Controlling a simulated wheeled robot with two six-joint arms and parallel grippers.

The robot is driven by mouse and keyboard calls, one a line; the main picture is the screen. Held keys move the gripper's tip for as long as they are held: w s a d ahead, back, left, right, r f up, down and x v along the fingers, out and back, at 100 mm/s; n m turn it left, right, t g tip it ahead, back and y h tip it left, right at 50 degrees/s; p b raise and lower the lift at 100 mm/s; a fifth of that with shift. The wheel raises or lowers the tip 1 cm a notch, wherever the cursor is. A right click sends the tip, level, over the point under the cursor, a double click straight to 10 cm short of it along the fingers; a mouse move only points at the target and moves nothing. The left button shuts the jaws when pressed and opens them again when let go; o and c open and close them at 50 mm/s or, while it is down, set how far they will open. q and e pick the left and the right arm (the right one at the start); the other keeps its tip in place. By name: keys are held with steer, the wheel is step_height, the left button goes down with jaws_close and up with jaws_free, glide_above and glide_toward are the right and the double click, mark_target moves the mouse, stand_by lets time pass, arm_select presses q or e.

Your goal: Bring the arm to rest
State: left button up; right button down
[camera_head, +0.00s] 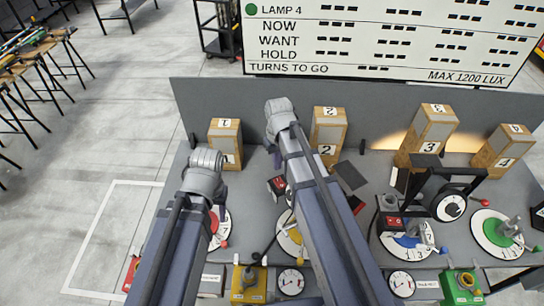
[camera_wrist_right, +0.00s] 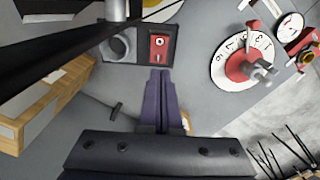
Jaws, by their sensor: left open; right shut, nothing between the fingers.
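My left arm reaches up from the bottom left in the head view. Its gripper (camera_head: 222,193) shows only as a small dark part below the grey wrist, beside the red dial (camera_head: 224,229); its jaws are open, and most of it is hidden. My right arm crosses the middle of the bench. Its gripper (camera_head: 277,158) is mostly behind the wrist, between wooden blocks 1 (camera_head: 231,133) and 2 (camera_head: 334,126). In the right wrist view its purple fingers (camera_wrist_right: 158,78) are shut together and empty, with their tips just below a dark box with a red switch (camera_wrist_right: 158,45).
Yellow (camera_head: 291,243), blue (camera_head: 391,243) and green (camera_head: 489,238) dials sit along the grey bench. Blocks 3 (camera_head: 437,122) and 4 (camera_head: 513,137) stand at the right. A grey panel and a lamp board (camera_head: 397,38) rise behind.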

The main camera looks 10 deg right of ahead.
arm_select(q)
step_height(320, 180, down, 14)
steer(key=b, duration=1.3)
steer(key=shift+f+b, duration=0.2)
steer(key=shift+b, duration=0.1)
steer(key=shift+f, duration=0.2)
arm_select(e)
steer(key=s+a+f+n+h, duration=0.1)
steer(key=s+a+f, duration=0.9)
steer(key=s+f, duration=0.4)
steer(key=shift+f, duration=0.25)
steer(key=shift+a, duration=0.1)
